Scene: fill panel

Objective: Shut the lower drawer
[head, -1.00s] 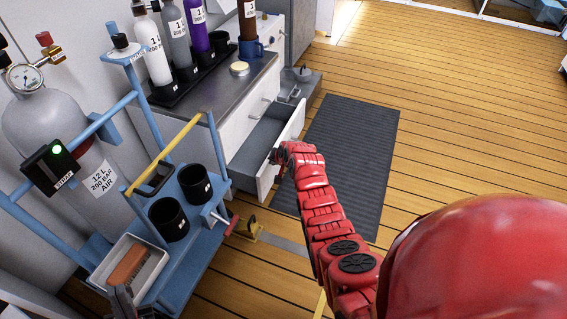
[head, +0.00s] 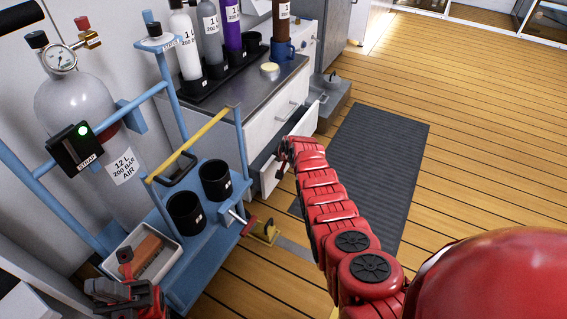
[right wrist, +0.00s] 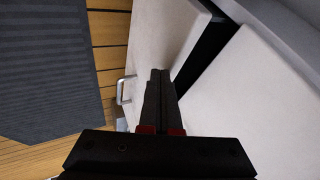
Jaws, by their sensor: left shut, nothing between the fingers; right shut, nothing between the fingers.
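The lower drawer (head: 271,177) is a white drawer in the cabinet under the dark counter. It stands partly open, with a narrow dark gap behind its front. My right gripper (head: 283,150) is shut and empty at the outer face of the drawer front, hiding part of it. In the right wrist view the shut fingers (right wrist: 158,76) lie over the white drawer front (right wrist: 160,35), beside its handle (right wrist: 125,89); I cannot tell whether they touch. My left gripper (head: 125,262) is shut and empty at the lower left, over the trolley's white tray (head: 112,262).
A blue trolley (head: 205,255) with two black cups and a gas cylinder (head: 85,110) stands left of the drawer. A grey mat (head: 375,150) and open wooden floor lie to the right.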

